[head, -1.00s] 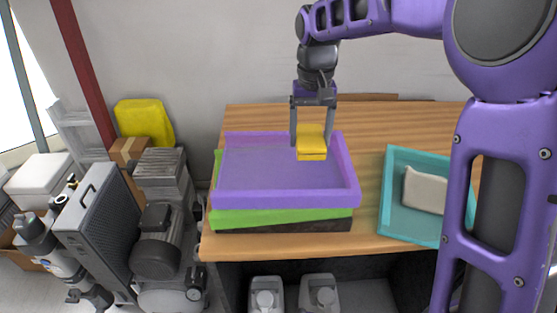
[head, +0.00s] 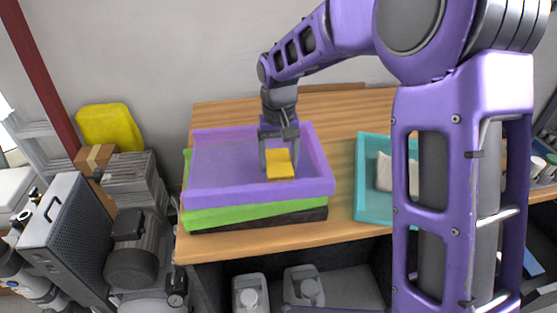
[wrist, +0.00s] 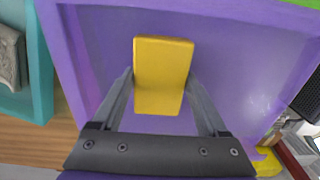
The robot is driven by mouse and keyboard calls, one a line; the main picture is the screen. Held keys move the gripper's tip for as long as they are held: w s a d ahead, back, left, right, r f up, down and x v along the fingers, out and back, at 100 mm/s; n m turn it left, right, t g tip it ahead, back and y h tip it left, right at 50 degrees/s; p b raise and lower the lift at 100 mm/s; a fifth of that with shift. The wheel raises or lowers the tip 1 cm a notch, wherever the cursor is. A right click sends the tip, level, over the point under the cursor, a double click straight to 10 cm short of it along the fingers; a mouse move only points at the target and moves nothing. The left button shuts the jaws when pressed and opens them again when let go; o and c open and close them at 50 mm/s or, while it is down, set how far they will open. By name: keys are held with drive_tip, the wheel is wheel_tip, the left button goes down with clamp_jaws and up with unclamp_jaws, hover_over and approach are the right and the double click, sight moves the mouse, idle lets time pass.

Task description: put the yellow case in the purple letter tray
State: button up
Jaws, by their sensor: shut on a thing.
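The yellow case (head: 280,165) is held between the fingers of my gripper (head: 279,160), which is shut on it. In the wrist view the yellow case (wrist: 162,75) lies between both fingers of my gripper (wrist: 160,100). The case is over the inside of the purple letter tray (head: 225,162), right of its middle. The tray's floor also shows behind the case in the wrist view (wrist: 235,60). I cannot tell whether the case touches the floor. The purple tray sits on top of a green tray (head: 255,214) and a dark one (head: 310,215).
The stack stands at the left of a wooden table (head: 345,110). A teal tray (head: 370,205) with a pale object (head: 384,173) is to its right, partly hidden by my arm. Compressor machines (head: 130,250) stand left of the table.

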sight(279, 162)
drive_tip(key=shift+f, duration=0.1)
drive_tip(key=o, duration=1.3)
wheel_tip(279, 162, up, 12)
drive_tip(key=shift+r+p, duration=0.15)
drive_tip(key=shift+p, duration=0.6)
